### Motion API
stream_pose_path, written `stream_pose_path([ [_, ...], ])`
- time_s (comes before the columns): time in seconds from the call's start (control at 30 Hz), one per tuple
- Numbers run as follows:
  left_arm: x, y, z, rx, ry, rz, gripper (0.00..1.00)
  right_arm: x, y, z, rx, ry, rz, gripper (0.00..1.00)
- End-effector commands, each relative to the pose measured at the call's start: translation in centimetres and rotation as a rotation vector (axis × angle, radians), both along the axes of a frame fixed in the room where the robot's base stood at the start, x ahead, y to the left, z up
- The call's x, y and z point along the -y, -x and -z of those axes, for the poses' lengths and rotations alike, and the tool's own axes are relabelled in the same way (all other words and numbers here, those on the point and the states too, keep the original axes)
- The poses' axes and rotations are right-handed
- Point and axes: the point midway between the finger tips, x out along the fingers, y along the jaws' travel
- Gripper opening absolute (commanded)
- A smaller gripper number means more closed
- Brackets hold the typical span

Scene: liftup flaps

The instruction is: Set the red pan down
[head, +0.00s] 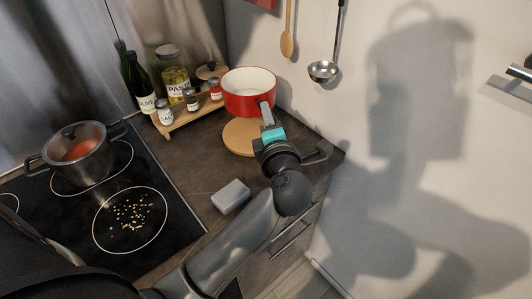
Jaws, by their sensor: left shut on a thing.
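The red pan (249,97), white inside, is upright near the wall corner. My left gripper (268,123) is shut on its grey handle, with the arm reaching up from the lower part of the view. The pan looks raised off the counter (193,168). A round wooden board (238,137) lies on the counter, below the pan in the picture and partly covered by my gripper. The pan's underside is hidden, so the gap beneath it cannot be judged. My right gripper is not in view.
A small wooden rack (183,120) with jars and dark bottles (137,82) stands left of the pan. A pot (80,151) sits on the black hob; crumbs (130,215) lie on another ring. A grey block (231,196) lies near my arm. A ladle (323,71) hangs on the wall.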

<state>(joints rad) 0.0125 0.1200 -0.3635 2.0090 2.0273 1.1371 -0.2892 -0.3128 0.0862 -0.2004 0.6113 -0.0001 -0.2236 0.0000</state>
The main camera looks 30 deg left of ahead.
Motion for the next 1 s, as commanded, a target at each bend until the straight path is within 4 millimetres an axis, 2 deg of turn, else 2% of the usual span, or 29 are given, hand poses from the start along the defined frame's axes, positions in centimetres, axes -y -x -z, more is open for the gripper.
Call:
stream_pose_path([
  [0.03,0.0,-0.1,1.5,0.003,-0.008,0.001,0.00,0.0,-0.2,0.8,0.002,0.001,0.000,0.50],
  [0.2,0.0,-0.1,4.8,0.005,-0.008,0.002,0.00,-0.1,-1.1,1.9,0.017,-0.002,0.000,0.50],
  [0.47,-0.1,-0.1,6.9,0.007,-0.006,0.000,0.00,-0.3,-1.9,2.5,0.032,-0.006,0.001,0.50],
  [0.63,0.0,-0.1,9.6,0.005,-0.006,0.002,0.00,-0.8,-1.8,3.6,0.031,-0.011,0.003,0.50],
  [0.73,-0.1,-0.1,10.4,0.007,-0.006,0.000,0.00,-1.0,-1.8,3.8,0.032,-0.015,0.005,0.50],
  [1.0,0.0,-0.1,10.3,0.008,-0.005,0.000,0.00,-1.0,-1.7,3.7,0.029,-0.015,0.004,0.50],
])
